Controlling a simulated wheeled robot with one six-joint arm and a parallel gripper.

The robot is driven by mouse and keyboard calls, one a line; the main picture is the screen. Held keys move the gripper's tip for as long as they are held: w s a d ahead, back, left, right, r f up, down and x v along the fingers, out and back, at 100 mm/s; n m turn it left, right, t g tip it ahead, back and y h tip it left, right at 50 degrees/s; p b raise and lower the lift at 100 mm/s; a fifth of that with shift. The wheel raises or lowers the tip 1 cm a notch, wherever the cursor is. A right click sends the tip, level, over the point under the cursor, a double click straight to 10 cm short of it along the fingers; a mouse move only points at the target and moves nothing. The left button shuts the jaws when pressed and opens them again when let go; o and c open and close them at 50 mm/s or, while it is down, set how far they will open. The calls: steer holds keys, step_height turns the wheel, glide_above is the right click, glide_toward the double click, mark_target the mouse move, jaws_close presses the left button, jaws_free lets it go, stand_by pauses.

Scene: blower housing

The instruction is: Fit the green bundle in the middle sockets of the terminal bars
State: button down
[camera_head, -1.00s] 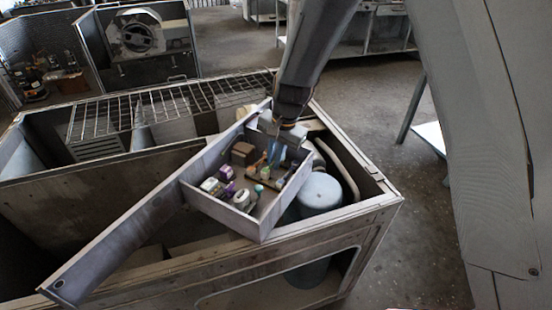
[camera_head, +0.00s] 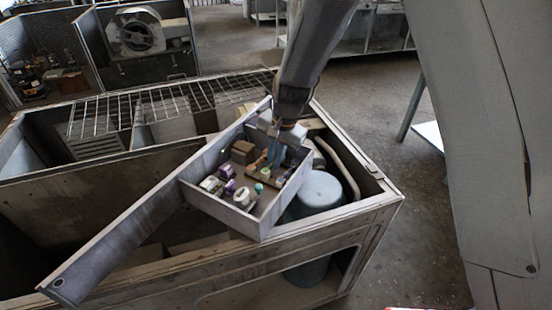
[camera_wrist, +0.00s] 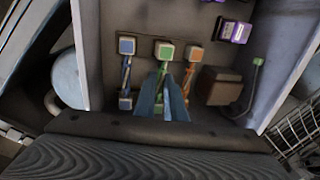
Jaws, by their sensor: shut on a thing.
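The green bundle (camera_wrist: 164,51) is in the middle of the wrist view, its green-ended block toward the top. The terminal bars are mostly covered; whether the green ends are seated in the middle sockets I cannot tell.
The open metal tray (camera_head: 224,215) has raised walls around the work. A brown block (camera_wrist: 220,87) with a dark cable (camera_wrist: 251,90) stands right of the bundles. Purple-and-white parts (camera_wrist: 234,30) lie farther off. A blue-grey cylinder (camera_head: 320,190) stands outside the tray.

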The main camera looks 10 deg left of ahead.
steer(key=shift+f, duration=0.55)
steer(key=c, duration=1.7)
jaws_free()
steer(key=shift+c, duration=0.2)
steer(key=shift+r, duration=0.15)
step_height(320, 180, up, 7)
steer(key=d+b, duration=0.1)
steer(key=b, duration=0.1)
steer(key=shift+s+d+r, duration=0.2)
steer(key=shift+s, duration=0.15)
steer(key=s+d+r+n+h, duration=0.1)
steer(key=s+d+n, duration=0.1)
steer(key=s+d, duration=0.7)
steer(key=s+d+r+n+h, duration=0.1)
steer(key=s+d, duration=0.7)
steer(key=d, duration=0.8)
steer(key=shift+s+d+n, duration=0.3)
steer(key=shift+s+n, duration=0.1)
steer(key=shift+n, duration=0.5)
